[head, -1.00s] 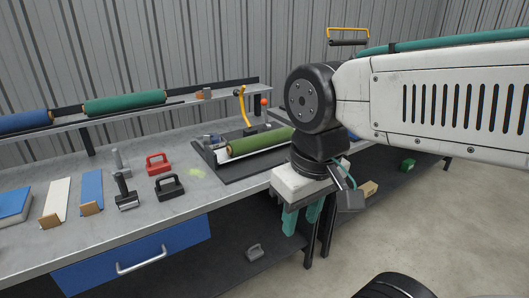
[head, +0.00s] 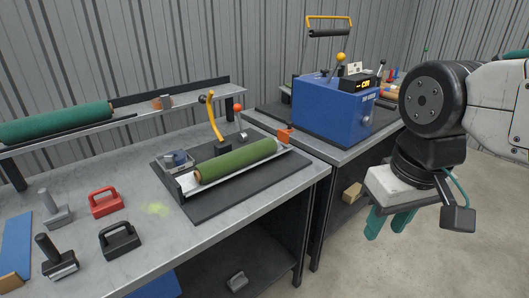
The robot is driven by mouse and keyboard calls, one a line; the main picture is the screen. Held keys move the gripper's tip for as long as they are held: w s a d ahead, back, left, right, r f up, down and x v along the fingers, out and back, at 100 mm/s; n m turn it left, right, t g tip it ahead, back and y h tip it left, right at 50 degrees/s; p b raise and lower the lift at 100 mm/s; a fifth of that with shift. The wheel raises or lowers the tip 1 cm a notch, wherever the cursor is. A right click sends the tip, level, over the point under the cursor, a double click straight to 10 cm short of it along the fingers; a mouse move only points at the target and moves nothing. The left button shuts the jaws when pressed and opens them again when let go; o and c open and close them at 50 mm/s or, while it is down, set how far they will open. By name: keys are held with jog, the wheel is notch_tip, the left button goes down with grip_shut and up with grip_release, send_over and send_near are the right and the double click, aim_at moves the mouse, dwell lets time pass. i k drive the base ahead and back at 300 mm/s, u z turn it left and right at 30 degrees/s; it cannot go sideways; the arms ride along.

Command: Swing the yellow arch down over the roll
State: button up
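The yellow arch (head: 213,118) is a curved yellow bar with a dark tip, standing raised behind the roll. The green turf roll (head: 237,160) lies in a metal cradle (head: 188,184) on a black base plate (head: 222,206) on the bench. The arch is clear of the roll's top, not over it. My gripper (head: 387,226) has teal fingers pointing down, spread apart with nothing between them. It hangs right of the bench, well away from the arch.
A red-knobbed lever (head: 239,115) stands beside the arch, and an orange block (head: 285,134) is at the cradle's right end. A blue machine (head: 331,107) stands on the bench behind. Red (head: 106,202) and black (head: 119,240) handled tools lie left on the bench.

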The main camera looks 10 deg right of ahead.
aim_at(203, 98)
jog(key=u, duration=0.1)
jog(key=i, duration=1.1)
jog(key=u, duration=0.4)
